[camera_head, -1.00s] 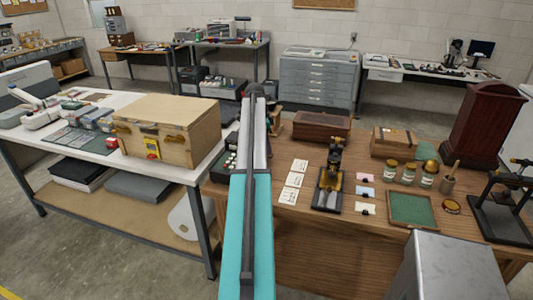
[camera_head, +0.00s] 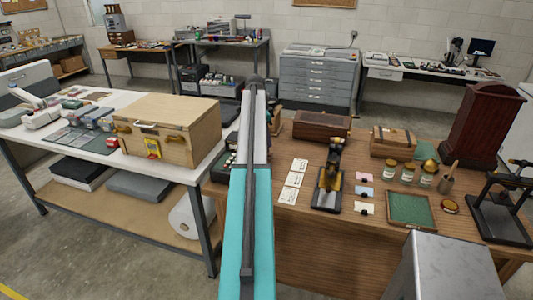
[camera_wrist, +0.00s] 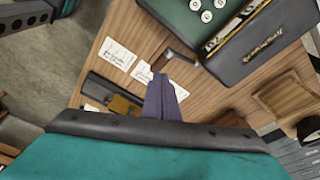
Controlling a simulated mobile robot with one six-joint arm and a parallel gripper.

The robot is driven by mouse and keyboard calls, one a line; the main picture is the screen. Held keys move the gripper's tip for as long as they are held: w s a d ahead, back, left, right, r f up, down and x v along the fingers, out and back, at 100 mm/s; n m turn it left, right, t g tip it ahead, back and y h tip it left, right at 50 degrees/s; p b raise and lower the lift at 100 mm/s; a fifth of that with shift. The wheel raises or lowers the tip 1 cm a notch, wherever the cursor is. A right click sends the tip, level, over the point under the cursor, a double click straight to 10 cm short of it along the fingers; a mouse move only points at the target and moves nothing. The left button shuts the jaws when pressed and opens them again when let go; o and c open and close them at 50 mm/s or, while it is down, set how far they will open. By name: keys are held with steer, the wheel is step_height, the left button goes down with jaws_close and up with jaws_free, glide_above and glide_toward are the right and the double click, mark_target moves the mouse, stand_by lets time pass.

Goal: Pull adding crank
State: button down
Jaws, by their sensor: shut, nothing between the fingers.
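The adding machine (camera_wrist: 215,30) is a dark green case with round white keys and a black front with gold lettering, at the top of the wrist view. A dark crank handle (camera_wrist: 178,58) with a pale metal end sticks out beside its lower left side. My gripper (camera_wrist: 161,82) is shut and empty, its fingertips pointing at the handle and just below it in the picture. I cannot tell whether they touch it. In the head view my arm hides most of the machine; some keys (camera_head: 230,160) show left of it.
A wooden case (camera_head: 185,130) stands on the white table at left.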

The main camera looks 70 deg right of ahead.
steer(key=shift+r+p, duration=0.55)
steer(key=shift+r, duration=0.85)
